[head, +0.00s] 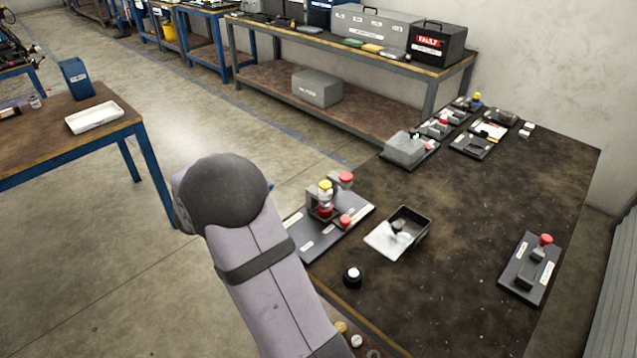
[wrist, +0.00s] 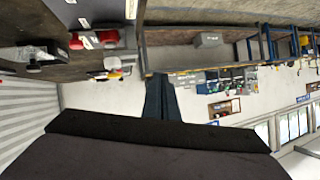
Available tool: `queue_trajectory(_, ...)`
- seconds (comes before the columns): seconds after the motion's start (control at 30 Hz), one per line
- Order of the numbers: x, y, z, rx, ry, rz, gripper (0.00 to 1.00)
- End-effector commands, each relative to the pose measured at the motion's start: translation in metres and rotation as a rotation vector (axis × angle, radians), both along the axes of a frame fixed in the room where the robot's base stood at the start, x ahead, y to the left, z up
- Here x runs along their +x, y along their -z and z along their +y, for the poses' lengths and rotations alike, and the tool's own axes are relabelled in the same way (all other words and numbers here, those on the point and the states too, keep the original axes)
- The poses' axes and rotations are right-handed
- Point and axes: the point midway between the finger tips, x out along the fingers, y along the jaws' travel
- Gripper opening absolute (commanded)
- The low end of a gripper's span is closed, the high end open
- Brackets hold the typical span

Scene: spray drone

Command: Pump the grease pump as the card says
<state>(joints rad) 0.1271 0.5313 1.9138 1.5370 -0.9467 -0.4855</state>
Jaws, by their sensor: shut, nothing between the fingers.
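My gripper (wrist: 165,92) shows in the wrist view as dark fingers held together, with nothing between them. In the head view my arm hides it or it is out of sight. A dark plate (head: 318,243) with grey blocks and red and yellow knobs (head: 325,187) stands at the near left of the bench. Another dark plate (head: 517,285) at the right bears a grey block and a red knob (head: 546,239). I cannot tell which unit is the grease pump.
The dark workbench (head: 465,215) has clear room in its middle. A grey box unit (head: 405,147) and several small devices stand at the back. A black FAULT box (head: 436,43) is on the shelf bench behind.

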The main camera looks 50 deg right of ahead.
Motion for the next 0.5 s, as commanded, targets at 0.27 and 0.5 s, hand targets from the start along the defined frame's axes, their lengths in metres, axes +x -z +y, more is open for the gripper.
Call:
queue_trajectory(0.27,-0.063,-0.036,-0.025,-0.183,0.213,0.157,0.00)
queue_trajectory(0.5,-0.073,-0.048,-0.029,-0.244,0.226,0.246,0.00)
